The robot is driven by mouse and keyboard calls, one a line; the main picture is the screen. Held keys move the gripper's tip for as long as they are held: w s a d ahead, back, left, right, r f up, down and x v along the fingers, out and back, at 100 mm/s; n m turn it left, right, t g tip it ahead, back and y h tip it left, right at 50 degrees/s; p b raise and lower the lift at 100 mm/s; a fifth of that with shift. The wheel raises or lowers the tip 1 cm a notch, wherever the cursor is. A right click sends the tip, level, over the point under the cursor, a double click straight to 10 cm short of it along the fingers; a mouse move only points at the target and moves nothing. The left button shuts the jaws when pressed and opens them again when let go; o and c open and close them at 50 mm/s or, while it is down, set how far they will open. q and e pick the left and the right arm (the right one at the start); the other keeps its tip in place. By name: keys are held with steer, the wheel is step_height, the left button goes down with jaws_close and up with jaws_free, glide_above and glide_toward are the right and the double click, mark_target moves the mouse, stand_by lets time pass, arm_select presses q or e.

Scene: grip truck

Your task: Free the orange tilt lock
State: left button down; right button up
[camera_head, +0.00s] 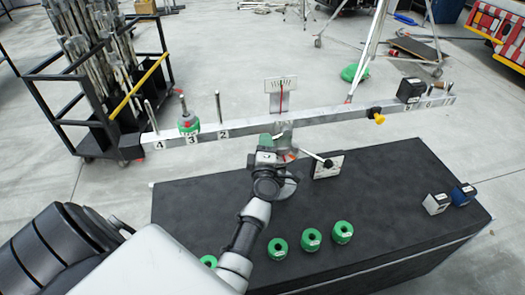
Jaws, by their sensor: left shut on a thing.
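A long grey balance beam (330,116) with numbered pegs runs across the view above a black case, its left end lower in the picture. A small orange part, which looks like the tilt lock (290,156), shows at the central post, mostly hidden by my left gripper. My left gripper (279,147) is at the post just below the beam, shut on this orange part as far as I can see. Its fingertips are partly hidden. My right gripper is not in view. A green weight (188,121) sits at peg 3, and a dark block (411,90) is near peg 5.
The black case (390,185) carries several green ring weights (311,239), a grey block (436,203) and a blue block (462,194). A yellow knob (376,115) is on the beam. A cart (100,80) stands behind left.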

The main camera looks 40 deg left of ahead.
arm_select(q)
steer(key=shift+w+d+f+n+b, duration=0.1)
steer(key=shift+d+f+n+b, duration=0.1)
steer(key=shift+f+n+b, duration=0.25)
steer(key=shift+w+d+f+n+b, duration=0.1)
steer(key=shift+d+f+n+b, duration=0.1)
steer(key=shift+f+n+b, duration=0.25)
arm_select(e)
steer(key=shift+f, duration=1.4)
arm_select(q)
steer(key=shift+r, duration=0.1)
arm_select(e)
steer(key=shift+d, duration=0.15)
arm_select(q)
steer(key=c, duration=1)
jaws_free()
steer(key=shift+w, duration=0.1)
steer(key=shift+o, duration=1.2)
steer(key=shift+w+d, duration=0.1)
steer(key=shift+w, duration=0.1)
steer(key=shift+r, duration=0.1)
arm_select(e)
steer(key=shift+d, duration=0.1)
arm_select(q)
steer(key=shift+s, duration=0.15)
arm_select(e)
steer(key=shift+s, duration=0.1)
